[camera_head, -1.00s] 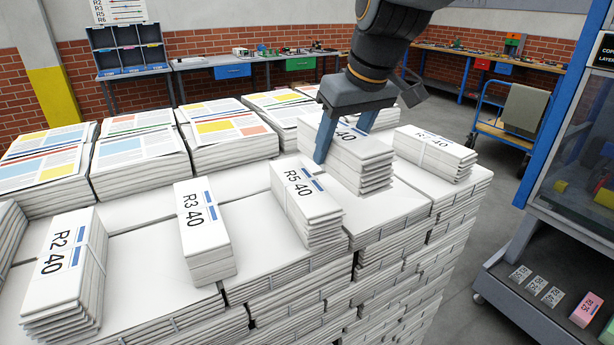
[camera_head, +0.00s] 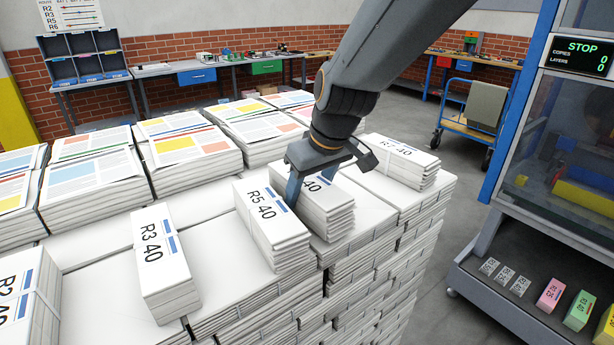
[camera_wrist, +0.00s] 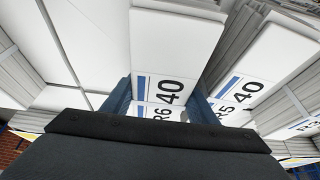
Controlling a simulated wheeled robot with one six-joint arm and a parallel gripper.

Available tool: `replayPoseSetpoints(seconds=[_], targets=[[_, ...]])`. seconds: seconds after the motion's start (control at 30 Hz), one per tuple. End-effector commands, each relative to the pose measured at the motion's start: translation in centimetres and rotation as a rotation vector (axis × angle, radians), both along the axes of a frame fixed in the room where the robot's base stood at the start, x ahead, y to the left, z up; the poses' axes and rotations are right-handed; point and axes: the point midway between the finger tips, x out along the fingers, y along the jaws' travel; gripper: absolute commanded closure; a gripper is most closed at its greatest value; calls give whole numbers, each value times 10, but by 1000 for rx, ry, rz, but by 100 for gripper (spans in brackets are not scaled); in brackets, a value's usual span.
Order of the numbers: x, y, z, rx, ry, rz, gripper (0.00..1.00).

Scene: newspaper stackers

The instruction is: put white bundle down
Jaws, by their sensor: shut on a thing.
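The white bundle marked R6 40 (camera_head: 329,216) is between the fingers of my gripper (camera_head: 315,180), which is shut on it across its far end. It is upright and level, on or just above the white stack (camera_head: 368,213); I cannot tell whether it bears on it. In the wrist view the bundle (camera_wrist: 172,42) lies lengthwise between the blue fingers (camera_wrist: 160,100), its label partly hidden by the gripper body. The bundle R5 40 (camera_head: 272,225) stands close on its left in the head view, and R7 40 (camera_head: 402,162) stands apart on its right.
R3 40 (camera_head: 163,262) and R2 40 (camera_head: 25,300) stand farther left on the stack. Printed paper piles (camera_head: 185,150) fill its back. Bare stack top shows between bundles. A blue-framed machine (camera_head: 520,110) with coloured blocks on its lower shelf stands at right.

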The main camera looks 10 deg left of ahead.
Motion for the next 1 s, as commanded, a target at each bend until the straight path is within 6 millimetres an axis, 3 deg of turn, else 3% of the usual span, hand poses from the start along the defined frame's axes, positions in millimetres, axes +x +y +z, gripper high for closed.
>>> replayPoseSetpoints(seconds=[0.17, 0.57, 0.6, 0.7, 1.0], targets=[[1, 1, -11, 2, -5, 0, 100], [1, 1, -15, 2, -5, 0, 100], [0, 0, -17, 0, -2, 1, 44], [0, 0, -16, 0, -2, 1, 28], [0, 0, -16, 1, -2, 1, 28]])
